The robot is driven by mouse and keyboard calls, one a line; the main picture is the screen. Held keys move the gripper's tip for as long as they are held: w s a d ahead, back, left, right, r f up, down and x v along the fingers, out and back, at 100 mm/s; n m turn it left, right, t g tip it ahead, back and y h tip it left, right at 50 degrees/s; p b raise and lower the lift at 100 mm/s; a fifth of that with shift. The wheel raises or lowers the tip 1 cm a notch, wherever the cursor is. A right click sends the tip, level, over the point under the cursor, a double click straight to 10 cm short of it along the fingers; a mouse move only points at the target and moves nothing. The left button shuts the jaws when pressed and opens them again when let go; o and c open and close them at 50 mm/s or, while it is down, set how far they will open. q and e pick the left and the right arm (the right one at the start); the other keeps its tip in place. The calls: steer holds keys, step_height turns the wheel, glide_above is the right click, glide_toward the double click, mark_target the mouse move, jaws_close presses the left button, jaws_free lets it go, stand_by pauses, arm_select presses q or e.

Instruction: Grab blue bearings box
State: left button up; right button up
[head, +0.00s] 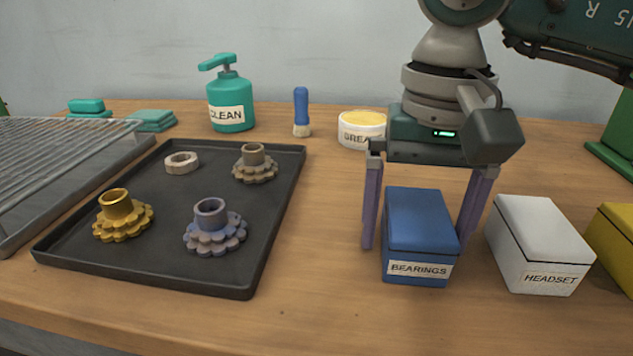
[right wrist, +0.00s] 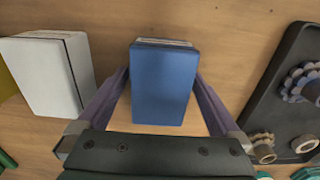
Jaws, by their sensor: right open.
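The blue bearings box (head: 420,225) stands on the wooden table in the right half of the head view, with its white BEARINGS label facing me. My right gripper (head: 418,240) is open above and around the box, with one purple finger at its left and one at its right. In the right wrist view the blue box (right wrist: 164,85) lies between the spread fingers of the gripper (right wrist: 164,85); a gap shows on each side at the lower part, and contact at the tips cannot be told. My left gripper is not in view.
A white HEADSET box (head: 540,245) stands close to the right finger, with a yellow box (head: 618,240) beyond it. A black tray (head: 165,262) with several cogs is at the left. A tub (head: 361,133), brush (head: 302,112) and green bottle (head: 231,103) stand behind.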

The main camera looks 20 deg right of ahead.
steer(key=shift+f, duration=0.1)
jaws_close()
stand_by(0.8)
